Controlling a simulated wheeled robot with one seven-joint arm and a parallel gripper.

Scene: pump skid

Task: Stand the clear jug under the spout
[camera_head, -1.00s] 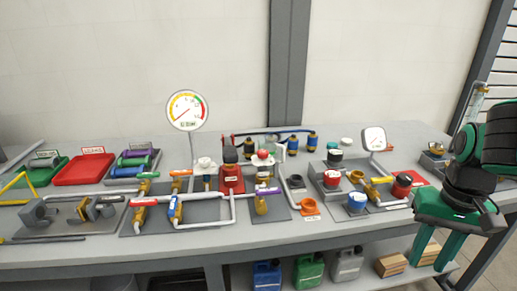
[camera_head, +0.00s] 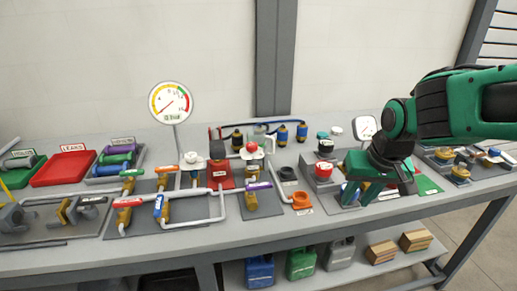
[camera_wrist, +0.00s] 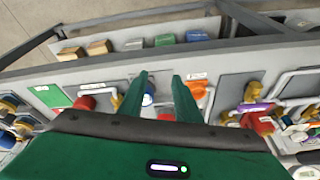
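My gripper (camera_head: 358,196) hangs over the bench at the right, above a grey plate with coloured caps. In the wrist view my gripper (camera_wrist: 160,76) is open, its two green fingers apart with nothing held. A blue cap (camera_wrist: 148,97) shows below and between the fingers. A small pale, see-through shape (camera_head: 262,131) at the back of the bench may be the clear jug, but it is partly hidden and too small to be sure. I cannot clearly pick out the spout. A white pipe (camera_head: 281,186) bends down beside an orange ring-shaped part (camera_head: 302,200) left of my gripper.
A large dial gauge (camera_head: 171,102) stands on a post, and a smaller gauge (camera_head: 366,127) is behind my gripper. Valves and pipes crowd the middle. A red tray (camera_head: 64,168) is at left. Blue, green and grey cans (camera_head: 300,263) stand on the lower shelf.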

